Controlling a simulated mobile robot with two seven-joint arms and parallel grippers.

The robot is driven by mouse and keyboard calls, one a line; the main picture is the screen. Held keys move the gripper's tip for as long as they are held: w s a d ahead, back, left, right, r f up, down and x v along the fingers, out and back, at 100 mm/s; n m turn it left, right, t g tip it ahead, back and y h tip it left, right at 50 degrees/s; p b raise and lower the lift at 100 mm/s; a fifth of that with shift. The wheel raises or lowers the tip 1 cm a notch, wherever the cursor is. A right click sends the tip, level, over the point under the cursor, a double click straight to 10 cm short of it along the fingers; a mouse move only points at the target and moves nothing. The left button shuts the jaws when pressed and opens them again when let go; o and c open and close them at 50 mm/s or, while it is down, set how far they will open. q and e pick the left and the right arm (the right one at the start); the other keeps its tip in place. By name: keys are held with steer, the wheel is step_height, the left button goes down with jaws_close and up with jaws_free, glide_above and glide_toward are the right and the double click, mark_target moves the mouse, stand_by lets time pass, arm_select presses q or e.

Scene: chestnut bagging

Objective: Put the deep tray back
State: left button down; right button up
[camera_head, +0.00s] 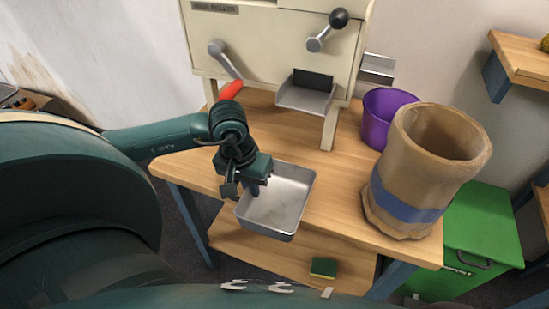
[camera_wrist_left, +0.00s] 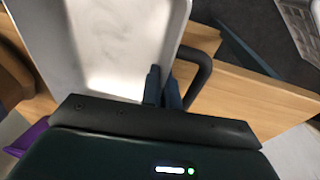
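The deep tray (camera_head: 283,188) is a grey metal rectangular pan, empty and about level, at the front edge of the table in the head view. Its front part reaches past that edge; I cannot tell whether it rests on the wood. My left gripper (camera_head: 246,190) is at its left wall. In the left wrist view, the two dark fingers (camera_wrist_left: 163,88) are close together with the wall of the tray (camera_wrist_left: 115,45) between them, and a dark handle-like loop (camera_wrist_left: 207,72) shows beside them. My right gripper is not in view.
A cream machine (camera_head: 270,45) with levers and a metal chute (camera_head: 306,97) stands behind the tray. A purple bucket (camera_head: 377,125) and a large brown sack (camera_head: 415,165) with a blue band stand to the right. A sponge (camera_head: 323,267) lies on the lower shelf. A green bin (camera_head: 480,235) stands far right.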

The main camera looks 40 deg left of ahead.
arm_select(q)
steer(key=w, duration=0.2)
steer(key=w+a, duration=0.1)
steer(key=w, duration=0.4)
steer(key=shift+w+a, duration=0.1)
steer(key=shift+a, duration=0.25)
steer(key=w, duration=0.3)
steer(key=shift+w+a+p, duration=0.3)
steer(key=shift+a+p, duration=0.1)
steer(key=shift+f, duration=0.75)
steer(key=shift+f, duration=0.2)
steer(key=c, duration=1.7)
jaws_free()
steer(key=shift+s, duration=0.1)
